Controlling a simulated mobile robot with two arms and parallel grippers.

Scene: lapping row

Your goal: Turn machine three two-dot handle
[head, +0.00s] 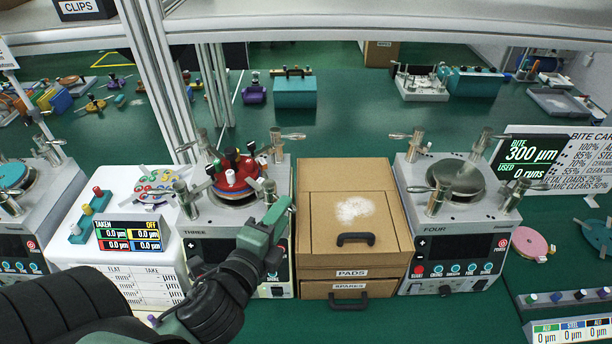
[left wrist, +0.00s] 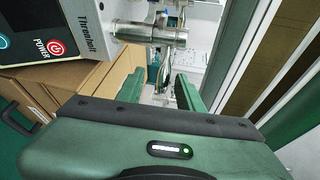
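Machine three (head: 213,232) is a grey lapping machine left of centre, with a red carrier topped by several knobs on its plate. Metal posts with lever handles stand at its corners: back left (head: 203,140), back right (head: 277,142), front left (head: 184,198) and front right (head: 269,192). I cannot make out dot marks on them. My left gripper (head: 277,218) is at the machine's front right corner, close to that post. In the left wrist view its two green fingers (left wrist: 160,92) are apart, with a metal post (left wrist: 148,33) beyond them; contact is unclear. My right gripper is out of view.
A cardboard cabinet (head: 376,200) labelled PADS and SPARES stands right of machine three. Machine four (head: 445,240) is beyond it. A white readout unit (head: 112,265) stands to the left. A metal frame upright (head: 160,80) rises behind machine three.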

